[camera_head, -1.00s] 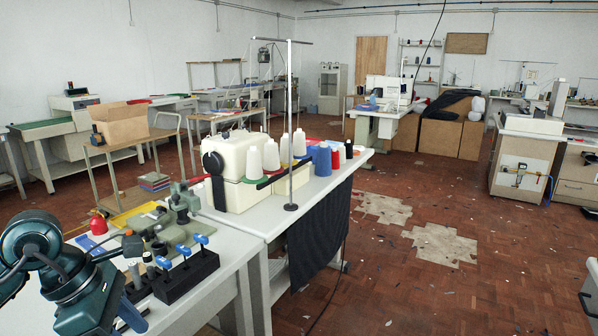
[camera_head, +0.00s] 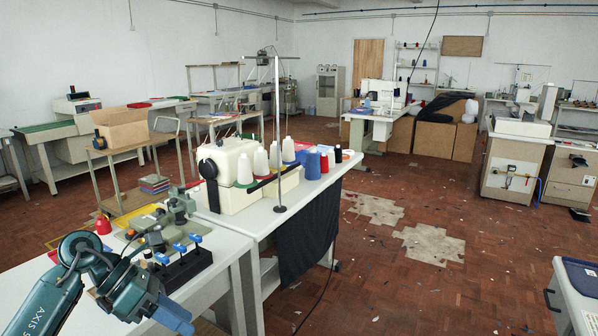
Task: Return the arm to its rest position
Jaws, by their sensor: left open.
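My left arm (camera_head: 55,295) comes in from the lower left, dark teal and bent at a round joint. My left gripper (camera_head: 176,316) is at the lower end of it, low in the picture, in front of the near white table (camera_head: 215,280). Its jaws are open and hold nothing that I can see; part of the gripper is foreshortened. It is apart from the black block (camera_head: 183,269) with blue-topped tools, which stands behind it on the table. My right gripper is not in view.
A cream sewing machine (camera_head: 230,160) with thread cones (camera_head: 260,164) stands on the table behind. Green-grey fixtures (camera_head: 178,205) and a red knob (camera_head: 103,224) are near the arm. The brown floor (camera_head: 390,285) between is mostly clear.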

